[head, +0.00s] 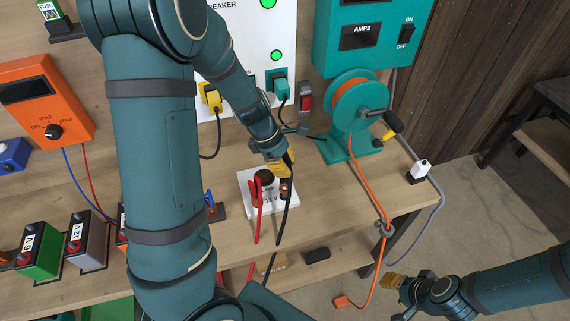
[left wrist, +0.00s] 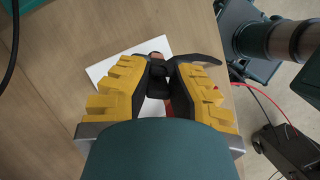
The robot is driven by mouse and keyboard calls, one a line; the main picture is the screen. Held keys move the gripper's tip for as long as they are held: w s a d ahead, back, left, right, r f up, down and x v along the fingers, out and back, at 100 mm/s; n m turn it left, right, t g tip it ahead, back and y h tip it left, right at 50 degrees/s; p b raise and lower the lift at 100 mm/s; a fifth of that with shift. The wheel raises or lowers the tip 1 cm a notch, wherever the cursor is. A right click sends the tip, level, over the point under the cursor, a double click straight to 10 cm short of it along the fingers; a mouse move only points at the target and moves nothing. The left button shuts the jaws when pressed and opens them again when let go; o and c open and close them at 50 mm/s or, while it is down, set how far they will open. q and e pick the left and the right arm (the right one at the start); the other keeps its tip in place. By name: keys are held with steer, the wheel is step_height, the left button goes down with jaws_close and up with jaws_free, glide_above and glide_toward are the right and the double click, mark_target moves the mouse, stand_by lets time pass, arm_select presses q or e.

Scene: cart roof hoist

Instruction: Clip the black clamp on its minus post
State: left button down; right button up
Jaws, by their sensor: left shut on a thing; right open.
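My left gripper (head: 280,167) is shut on the black clamp (head: 290,178), over the right side of the white 12 V battery block (head: 285,208). In the left wrist view the black clamp (left wrist: 158,78) sits between the yellow-padded fingers (left wrist: 158,82). A small copper-coloured post (left wrist: 156,56) shows at the clamp's far end; I cannot tell whether the jaws are around it or only beside it. The red clamp (head: 256,190) stands at the block's left side. My right gripper (head: 396,284) is open and empty, off the table at lower right.
A teal reel (head: 358,105) with orange cord stands to the right of the block. The orange meter (head: 45,100) and small batteries, one green (head: 40,255), are at left. My left arm hides the middle-left of the bench. Bare wood (head: 330,205) lies right of the block.

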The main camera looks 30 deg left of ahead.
arm_select(q)
steer(key=shift+f+b, duration=1)
steer(key=shift+f, duration=0.65)
stand_by(0.4)
steer(key=c, duration=1)
jaws_free()
steer(key=shift+o, duration=0.2)
steer(key=v, duration=1.2)
steer(key=shift+s+d, duration=0.1)
